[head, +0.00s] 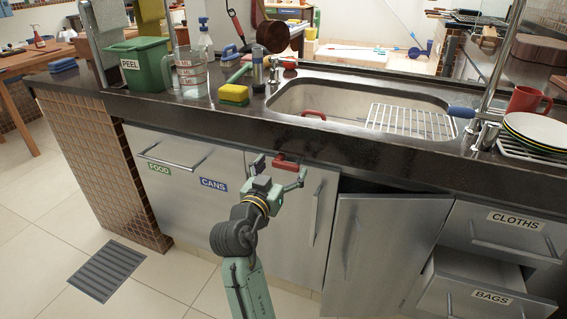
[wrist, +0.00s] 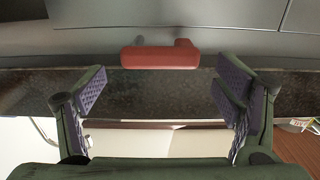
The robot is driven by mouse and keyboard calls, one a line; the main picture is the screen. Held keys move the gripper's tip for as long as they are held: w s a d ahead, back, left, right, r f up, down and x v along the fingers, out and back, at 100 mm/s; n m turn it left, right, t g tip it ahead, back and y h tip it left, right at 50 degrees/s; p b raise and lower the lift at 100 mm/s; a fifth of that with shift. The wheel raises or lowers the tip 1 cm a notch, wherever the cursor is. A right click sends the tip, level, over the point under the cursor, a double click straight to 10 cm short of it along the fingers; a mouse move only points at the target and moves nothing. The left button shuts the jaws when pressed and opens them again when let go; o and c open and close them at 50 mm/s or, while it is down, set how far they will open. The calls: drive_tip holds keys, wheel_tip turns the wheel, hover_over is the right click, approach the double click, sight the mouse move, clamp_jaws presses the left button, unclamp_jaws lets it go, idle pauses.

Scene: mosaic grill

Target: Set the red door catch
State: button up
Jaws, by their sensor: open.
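The red door catch (head: 286,161) sits at the top of a steel cabinet door, just under the dark counter edge. In the wrist view the catch (wrist: 160,57) is a short red bar with a raised stub at its right end, lying crosswise. My gripper (head: 278,172) is in front of the catch. In the wrist view my gripper (wrist: 160,88) is open, with one finger to each side of the catch and nothing between the pads. The catch appears beyond the fingertips; I cannot tell whether they touch it.
The dark counter (head: 200,108) overhangs the cabinets. A door (head: 375,240) to the right stands ajar, and the BAGS drawer (head: 470,285) is pulled out. A sink (head: 340,95) with a rack, a green PEEL bin (head: 140,60) and a yellow sponge (head: 233,93) are above.

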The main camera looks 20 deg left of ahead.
drive_tip(key=shift+w, duration=0.8)
drive_tip(key=shift+c, duration=0.4)
drive_tip(key=c, duration=1.1)
